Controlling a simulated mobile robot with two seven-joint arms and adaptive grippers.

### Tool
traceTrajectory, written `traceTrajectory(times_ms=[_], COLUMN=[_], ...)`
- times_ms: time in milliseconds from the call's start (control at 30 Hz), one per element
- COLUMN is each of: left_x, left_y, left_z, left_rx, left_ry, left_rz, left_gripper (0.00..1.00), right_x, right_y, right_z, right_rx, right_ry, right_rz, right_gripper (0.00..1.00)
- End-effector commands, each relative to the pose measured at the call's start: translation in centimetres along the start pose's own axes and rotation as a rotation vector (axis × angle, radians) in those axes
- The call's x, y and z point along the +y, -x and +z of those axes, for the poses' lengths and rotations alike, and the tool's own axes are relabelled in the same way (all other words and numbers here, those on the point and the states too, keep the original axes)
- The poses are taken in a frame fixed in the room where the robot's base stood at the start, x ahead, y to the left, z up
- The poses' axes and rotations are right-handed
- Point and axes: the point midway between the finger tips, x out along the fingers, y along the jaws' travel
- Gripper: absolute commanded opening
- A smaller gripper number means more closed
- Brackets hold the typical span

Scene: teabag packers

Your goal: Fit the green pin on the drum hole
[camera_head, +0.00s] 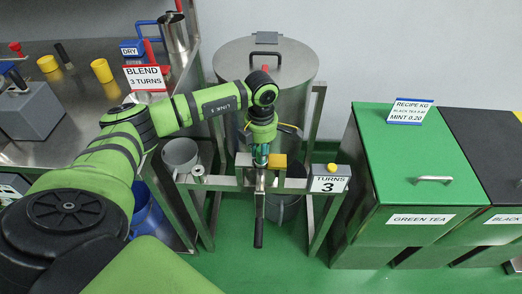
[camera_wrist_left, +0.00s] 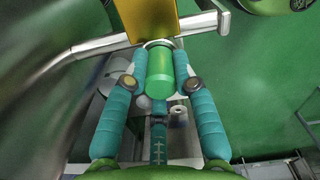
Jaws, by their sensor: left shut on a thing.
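The steel drum (camera_head: 284,60) with a lid stands behind a metal frame in the head view. My left gripper (camera_head: 262,157) is above the frame's front rail, beside a yellow block (camera_head: 277,161). In the left wrist view, the teal fingers of my left gripper (camera_wrist_left: 159,58) are closed around the green pin (camera_wrist_left: 160,72). The pin's far end is at a pale ring by the yellow piece (camera_wrist_left: 150,18). I cannot tell whether the pin is inside a hole; the hole itself is hidden. My right gripper is not in view.
A metal rail (camera_wrist_left: 92,47) runs beside the pin. Green tea bin (camera_head: 403,155) stands at right; a steel bench (camera_head: 85,90) at left.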

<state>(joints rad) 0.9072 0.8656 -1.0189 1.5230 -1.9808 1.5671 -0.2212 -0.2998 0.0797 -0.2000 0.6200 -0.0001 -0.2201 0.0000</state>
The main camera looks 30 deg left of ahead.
Motion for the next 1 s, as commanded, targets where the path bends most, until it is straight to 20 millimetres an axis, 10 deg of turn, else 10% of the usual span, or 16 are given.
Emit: traceTrajectory(times_ms=[33,67,100,567,1000], left_x=[0.0,0.0,0.0,0.1,0.1], left_y=[-0.2,-0.1,-0.1,0.9,9.5], left_z=[0.0,0.0,0.0,0.1,0.0], left_rx=[0.000,0.000,0.000,-0.002,-0.003], left_ry=[0.000,0.000,0.000,0.000,0.000], left_rz=[0.000,0.000,0.000,0.002,0.003], left_gripper=[0.00,0.39,0.55,0.55,0.55], right_x=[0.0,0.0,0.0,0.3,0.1], right_y=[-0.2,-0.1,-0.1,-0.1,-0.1], right_z=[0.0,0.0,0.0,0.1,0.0], right_rx=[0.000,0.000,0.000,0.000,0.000], right_ry=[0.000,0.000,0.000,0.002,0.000], right_rz=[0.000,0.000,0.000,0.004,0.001], right_gripper=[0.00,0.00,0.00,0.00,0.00])
